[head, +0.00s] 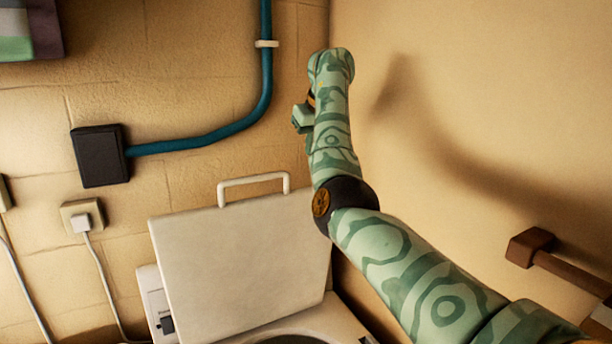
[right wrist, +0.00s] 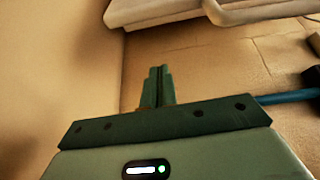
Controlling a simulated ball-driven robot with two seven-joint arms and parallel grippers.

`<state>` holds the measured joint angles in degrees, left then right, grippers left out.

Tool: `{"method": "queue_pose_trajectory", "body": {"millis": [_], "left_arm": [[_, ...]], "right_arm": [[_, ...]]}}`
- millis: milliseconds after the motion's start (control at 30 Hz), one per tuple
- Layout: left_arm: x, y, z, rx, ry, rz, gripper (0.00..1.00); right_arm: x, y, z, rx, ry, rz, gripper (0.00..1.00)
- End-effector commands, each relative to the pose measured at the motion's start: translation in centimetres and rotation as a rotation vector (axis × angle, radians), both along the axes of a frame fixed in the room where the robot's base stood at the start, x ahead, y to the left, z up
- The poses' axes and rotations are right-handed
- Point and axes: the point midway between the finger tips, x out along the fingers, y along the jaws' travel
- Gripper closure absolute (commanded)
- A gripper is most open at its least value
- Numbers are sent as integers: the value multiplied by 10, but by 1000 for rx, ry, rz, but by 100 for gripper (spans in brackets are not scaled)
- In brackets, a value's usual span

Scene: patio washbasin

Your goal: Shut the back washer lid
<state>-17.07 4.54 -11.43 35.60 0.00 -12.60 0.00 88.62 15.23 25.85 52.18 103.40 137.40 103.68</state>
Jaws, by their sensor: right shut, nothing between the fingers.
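The white washer lid (head: 240,265) stands open and raised, tilted back toward the wall, with a pale bar handle (head: 253,178) on its top edge. The lid also shows at the top of the right wrist view (right wrist: 150,12), with its handle (right wrist: 250,12) beside it, beyond my fingertips. My right gripper (head: 302,117) is up by the wall corner, above and to the right of the handle in the head view. Its fingers (right wrist: 157,85) are shut and empty, apart from lid and handle. My left gripper is out of view.
The washer's opening (head: 295,339) shows at the bottom edge. A blue pipe (head: 225,132) runs to a dark wall box (head: 100,156). A plugged socket (head: 82,216) is at the left. A brown rail (head: 570,270) is on the right wall.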

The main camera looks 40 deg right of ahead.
Motion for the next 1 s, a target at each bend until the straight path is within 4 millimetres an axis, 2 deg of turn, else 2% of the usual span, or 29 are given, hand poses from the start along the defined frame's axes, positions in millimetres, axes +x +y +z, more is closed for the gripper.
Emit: {"method": "queue_pose_trajectory", "body": {"millis": [67,167,633,1000], "left_arm": [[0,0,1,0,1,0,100],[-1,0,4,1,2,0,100],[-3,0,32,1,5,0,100],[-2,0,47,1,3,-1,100]], "right_arm": [[2,6,2,47,-13,-1,100],[7,6,-6,55,-12,-1,100],[48,-4,-85,49,-11,1,100],[14,1,-88,44,-13,-6,100]]}}
